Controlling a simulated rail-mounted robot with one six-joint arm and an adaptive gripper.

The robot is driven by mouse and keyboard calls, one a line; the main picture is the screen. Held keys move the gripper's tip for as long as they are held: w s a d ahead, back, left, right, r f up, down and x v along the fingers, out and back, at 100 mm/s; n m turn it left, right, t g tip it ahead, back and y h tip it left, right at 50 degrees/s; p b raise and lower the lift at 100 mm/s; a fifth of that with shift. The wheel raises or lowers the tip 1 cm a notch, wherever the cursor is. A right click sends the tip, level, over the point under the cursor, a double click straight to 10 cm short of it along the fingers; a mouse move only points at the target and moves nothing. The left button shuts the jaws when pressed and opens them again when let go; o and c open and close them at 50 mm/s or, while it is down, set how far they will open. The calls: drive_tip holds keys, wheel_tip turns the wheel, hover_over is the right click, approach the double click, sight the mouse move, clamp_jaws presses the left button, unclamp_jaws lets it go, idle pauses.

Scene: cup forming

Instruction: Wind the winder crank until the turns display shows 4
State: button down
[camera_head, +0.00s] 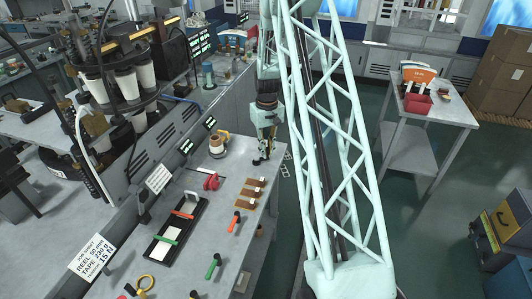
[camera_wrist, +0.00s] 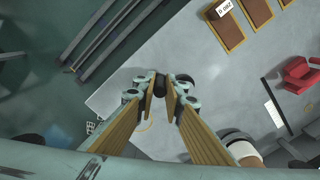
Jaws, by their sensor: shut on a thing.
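My gripper (camera_head: 263,150) is low over the far right end of the bench. In the wrist view its fingers (camera_wrist: 165,92) converge on a small dark piece at the tips, which looks like the winder crank's knob; the fingers hide most of it. The winder's tan and white reel (camera_head: 217,146) stands to the left of my gripper, and part of it shows at the lower right of the wrist view (camera_wrist: 240,148). Small dark displays with green text (camera_head: 186,146) stand behind the reel; their text is too small to read, so I cannot tell the turns count.
The bench (camera_head: 225,222) holds a red clamp-like part (camera_head: 211,182), brown plates (camera_head: 251,193), a black tray (camera_head: 176,232), and orange-handled (camera_head: 234,221) and green-handled (camera_head: 213,265) tools. A job sheet sign (camera_head: 92,255) stands at the left.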

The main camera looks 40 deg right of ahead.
drive_tip(key=m, duration=0.1)
drive_tip(key=s+a+m+b, duration=0.1)
drive_tip(key=m, duration=0.1)
drive_tip(key=m+b, duration=0.1)
drive_tip(key=m, duration=0.1)
drive_tip(key=shift+s+a, duration=0.3)
drive_tip(key=shift+s, duration=0.05)
drive_tip(key=m, duration=0.2)
drive_tip(key=a+m+b, duration=0.1)
drive_tip(key=shift+s+a+m, duration=0.15)
drive_tip(key=shift+s+m, duration=0.15)
drive_tip(key=shift+m, duration=0.1)
drive_tip(key=shift+a+m, duration=0.4)
drive_tip(key=shift+m, duration=0.6)
drive_tip(key=c, duration=2.7)
unclamp_jaws()
drive_tip(key=shift+r, duration=0.1)
drive_tip(key=shift+r, duration=5.9)
